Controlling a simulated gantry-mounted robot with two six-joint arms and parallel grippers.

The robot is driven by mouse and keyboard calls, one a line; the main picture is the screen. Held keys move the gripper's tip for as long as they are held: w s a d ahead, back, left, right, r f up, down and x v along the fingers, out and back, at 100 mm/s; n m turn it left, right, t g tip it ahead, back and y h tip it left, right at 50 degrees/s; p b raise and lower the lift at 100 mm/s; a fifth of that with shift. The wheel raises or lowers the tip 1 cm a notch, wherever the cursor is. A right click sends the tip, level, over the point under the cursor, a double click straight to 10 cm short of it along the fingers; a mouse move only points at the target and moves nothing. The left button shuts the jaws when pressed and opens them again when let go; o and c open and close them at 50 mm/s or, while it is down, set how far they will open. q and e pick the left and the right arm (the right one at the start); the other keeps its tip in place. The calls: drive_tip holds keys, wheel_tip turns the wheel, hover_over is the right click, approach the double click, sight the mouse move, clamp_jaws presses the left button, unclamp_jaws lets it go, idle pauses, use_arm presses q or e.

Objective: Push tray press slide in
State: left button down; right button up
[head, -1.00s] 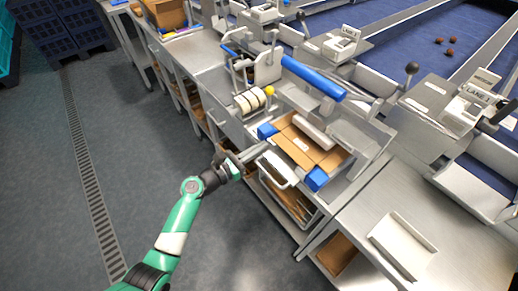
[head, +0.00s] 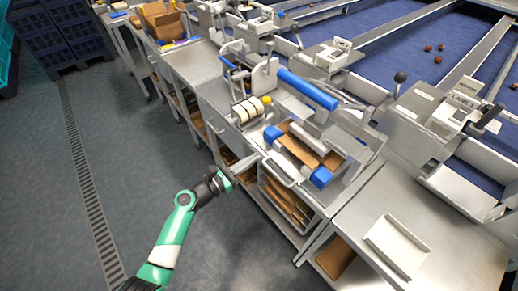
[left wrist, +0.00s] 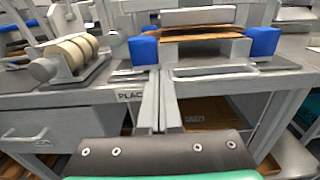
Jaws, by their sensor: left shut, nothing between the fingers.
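The tray press is a steel frame with two blue blocks (head: 321,177) and a pale bar (head: 309,135) above. A brown cardboard tray (head: 298,149) lies between the blocks. A pale loop handle (head: 281,171) projects from the press's front edge. The wrist view shows the cardboard (left wrist: 203,38) beneath the bar and the handle (left wrist: 214,73) below it. My left gripper (head: 255,159) is shut and empty, its tips beside the handle's left end. Its shut fingers (left wrist: 159,76) point toward the bench; whether they touch the handle I cannot tell. My right gripper is out of view.
Cream rolls on a dispenser (head: 250,108) stand left of the press. A blue roller (head: 307,90) lies behind it. A white tray (head: 397,246) sits on the bench at right. Brown sheets fill the shelf below.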

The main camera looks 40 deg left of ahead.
use_arm(q)
drive_tip(key=p+v, duration=0.1)
drive_tip(key=v, duration=0.6)
drive_tip(key=shift+s+p, duration=0.35)
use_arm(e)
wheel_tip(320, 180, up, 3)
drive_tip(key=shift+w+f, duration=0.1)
use_arm(q)
drive_tip(key=shift+r, duration=0.1)
